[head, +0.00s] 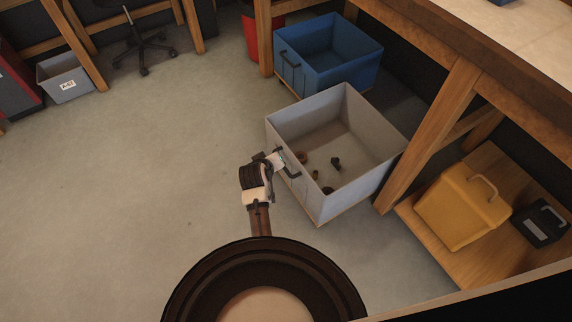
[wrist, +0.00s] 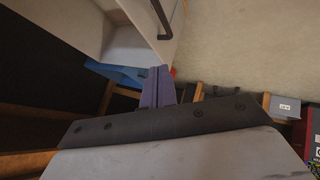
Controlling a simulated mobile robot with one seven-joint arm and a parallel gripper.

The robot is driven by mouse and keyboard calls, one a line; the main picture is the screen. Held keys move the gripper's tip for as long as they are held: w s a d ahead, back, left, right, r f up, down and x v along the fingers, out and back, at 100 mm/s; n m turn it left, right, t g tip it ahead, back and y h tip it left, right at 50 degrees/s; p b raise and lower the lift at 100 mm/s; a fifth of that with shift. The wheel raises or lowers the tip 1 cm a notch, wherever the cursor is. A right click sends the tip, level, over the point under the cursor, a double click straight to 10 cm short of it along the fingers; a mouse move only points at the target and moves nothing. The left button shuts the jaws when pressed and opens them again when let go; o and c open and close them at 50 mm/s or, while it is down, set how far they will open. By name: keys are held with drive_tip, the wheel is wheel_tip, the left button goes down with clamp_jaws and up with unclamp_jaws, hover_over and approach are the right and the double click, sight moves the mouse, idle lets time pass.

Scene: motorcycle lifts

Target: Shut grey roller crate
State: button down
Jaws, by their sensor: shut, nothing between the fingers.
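The grey roller crate (head: 345,197) stands partly out from under the wooden bench in the head view. It is open at the top, with a few small dark and brown items on its floor. A dark handle (head: 291,166) is on its left-facing wall. My gripper (head: 281,160) is at that wall, close to the handle; I cannot tell whether it touches it. In the wrist view, my gripper's fingers (wrist: 158,86) are together with nothing between them. The crate's pale wall (wrist: 146,22) and the handle (wrist: 161,18) show above the fingers.
A blue crate (head: 328,68) stands behind the grey one. A bench leg (head: 432,130) rises close to the grey crate's right side. A yellow box (head: 460,208) and a small black box (head: 540,224) sit on a low wooden shelf at right. The floor at left is clear.

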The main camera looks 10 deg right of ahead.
drive_tip(key=shift+g, duration=0.8)
drive_tip(key=w+d+f, duration=0.1)
drive_tip(key=d+f, duration=0.2)
drive_tip(key=f, duration=0.1)
drive_tip(key=w+d+f, duration=0.1)
drive_tip(key=d+f, duration=0.1)
drive_tip(key=f, duration=0.2)
drive_tip(key=w+d+f+b, duration=0.1)
drive_tip(key=d+f, duration=0.2)
drive_tip(key=f, duration=0.1)
drive_tip(key=shift+w+d+f, duration=0.1)
drive_tip(key=shift+w+d, duration=0.15)
drive_tip(key=shift+d, duration=0.1)
drive_tip(key=shift+w+d, duration=0.2)
drive_tip(key=shift+d, duration=0.2)
